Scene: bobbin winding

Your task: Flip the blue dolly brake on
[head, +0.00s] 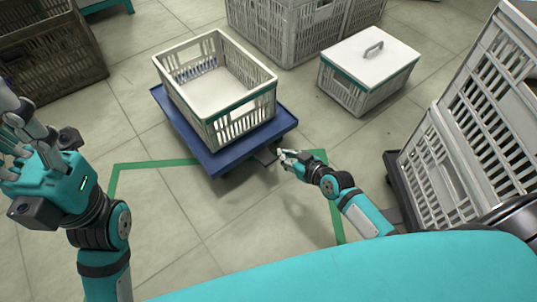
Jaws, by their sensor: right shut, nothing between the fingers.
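The blue dolly (200,150) stands on the tiled floor at upper centre, carrying a cream crate with a green rim band (243,113). A dark flat piece (265,156) sticks out under the dolly's near right edge; it may be the brake pedal, but its position is too small to tell. My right gripper (283,156) is shut and empty, just right of this piece; I cannot tell whether they touch. My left gripper (18,115) is raised at the left edge, far from the dolly, its fingers partly cut off by the frame.
A lidded crate (352,92) stands at upper right, with grey crates (300,35) behind. A tall crate stack (465,130) on a dark dolly stands right of my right arm. A brown crate (60,62) is at upper left. Green tape (150,164) marks the floor; the near floor is clear.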

